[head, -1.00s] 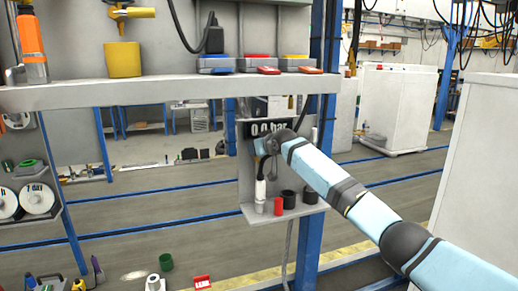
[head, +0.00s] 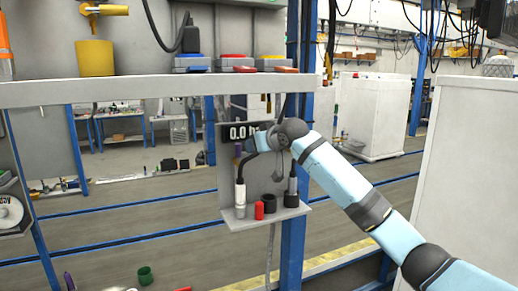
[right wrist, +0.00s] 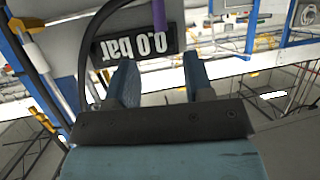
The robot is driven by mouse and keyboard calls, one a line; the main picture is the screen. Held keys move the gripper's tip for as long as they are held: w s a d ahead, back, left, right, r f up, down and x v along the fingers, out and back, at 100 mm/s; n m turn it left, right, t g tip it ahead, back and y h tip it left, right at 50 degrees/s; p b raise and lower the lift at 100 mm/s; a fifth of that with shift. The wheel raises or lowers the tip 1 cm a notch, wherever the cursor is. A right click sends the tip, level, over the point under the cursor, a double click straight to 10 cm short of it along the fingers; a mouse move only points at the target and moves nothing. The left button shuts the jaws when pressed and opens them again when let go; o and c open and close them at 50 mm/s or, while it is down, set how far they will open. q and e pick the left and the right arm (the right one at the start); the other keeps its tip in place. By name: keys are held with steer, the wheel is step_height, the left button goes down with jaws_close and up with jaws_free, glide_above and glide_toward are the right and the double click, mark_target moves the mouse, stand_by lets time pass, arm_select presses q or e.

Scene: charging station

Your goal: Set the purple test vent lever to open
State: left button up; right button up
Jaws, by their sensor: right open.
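The purple lever (head: 238,150) shows as a small upright piece below the pressure display in the head view. In the right wrist view the purple lever (right wrist: 158,15) hangs at the top edge, in front of the display's right end and only partly in frame. The display (head: 238,132) reads 0.0 bar; it appears upside down in the right wrist view (right wrist: 130,44). My right gripper (head: 262,141) is just right of the lever in the head view. In the right wrist view its fingers (right wrist: 160,75) are apart, with nothing between them. My left gripper is not in view.
A small shelf (head: 265,218) below the display holds a white-handled tool (head: 240,195), a red cylinder (head: 259,210) and dark holders. A long grey shelf (head: 150,93) runs above. A blue post (head: 293,240) stands behind the panel. A black cable curves beside the gripper.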

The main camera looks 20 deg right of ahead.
steer(key=shift+s, duration=0.2)
stand_by(0.3)
steer(key=s+a+f+y, duration=0.1)
steer(key=s+a+f, duration=0.3)
steer(key=f, duration=0.8)
steer(key=s+a+f+n+g, duration=0.1)
steer(key=s+a+f, duration=0.1)
steer(key=s+f, duration=0.75)
steer(key=s+a+f+y, duration=0.1)
steer(key=s+a+f, duration=0.2)
steer(key=f, duration=1.2)
steer(key=s+f, duration=0.5)
steer(key=s, duration=0.6)
steer(key=s+f+h, duration=0.1)
steer(key=s+f, duration=0.5)
steer(key=s, duration=0.5)
steer(key=s+f+g, duration=0.1)
steer(key=s+f, duration=0.5)
steer(key=s, duration=0.4)
steer(key=shift+s+a+m+h, duration=0.35)
steer(key=shift+s+m+h, duration=0.05)
